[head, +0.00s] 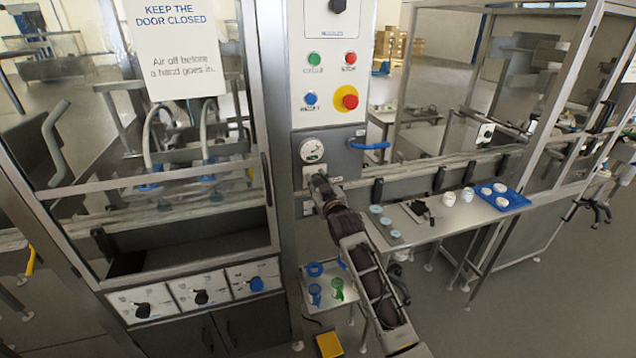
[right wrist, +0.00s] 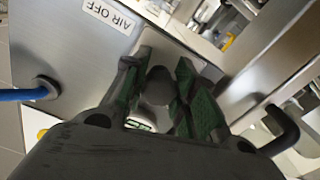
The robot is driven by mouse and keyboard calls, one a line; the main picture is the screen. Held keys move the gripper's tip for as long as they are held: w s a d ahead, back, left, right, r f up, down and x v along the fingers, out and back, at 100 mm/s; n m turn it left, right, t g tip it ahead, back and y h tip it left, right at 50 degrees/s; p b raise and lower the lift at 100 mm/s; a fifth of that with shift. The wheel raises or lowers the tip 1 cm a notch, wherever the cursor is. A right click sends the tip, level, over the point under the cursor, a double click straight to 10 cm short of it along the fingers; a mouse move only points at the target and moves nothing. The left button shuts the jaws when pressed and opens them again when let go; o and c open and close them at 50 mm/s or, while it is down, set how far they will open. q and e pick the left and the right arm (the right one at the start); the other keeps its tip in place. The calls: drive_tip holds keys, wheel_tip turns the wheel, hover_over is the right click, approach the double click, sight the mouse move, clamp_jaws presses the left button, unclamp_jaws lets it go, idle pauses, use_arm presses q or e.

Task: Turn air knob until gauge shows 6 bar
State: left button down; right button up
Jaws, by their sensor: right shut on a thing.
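The round gauge (head: 312,150) with a white face sits on the grey panel under the button box; its needle is too small to read. My right gripper (head: 318,183) reaches up to the panel just below the gauge. In the right wrist view its green-padded fingers (right wrist: 163,95) are closed around the dark air knob (right wrist: 160,84), which they partly hide. A pale round part, partly covered, shows just below the knob in that view. My left gripper is not in view.
A blue lever (head: 370,145) sticks out to the right of the gauge, near an AIR OFF label (right wrist: 108,14). The button box (head: 331,75) is above. A shelf (head: 440,222) with small jars and a blue tray (head: 513,200) stands to the right. A glazed door (head: 150,130) is at left.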

drive_tip(key=o, duration=1)
drive_tip(key=shift+o, duration=0.2)
drive_tip(key=v, duration=1.2)
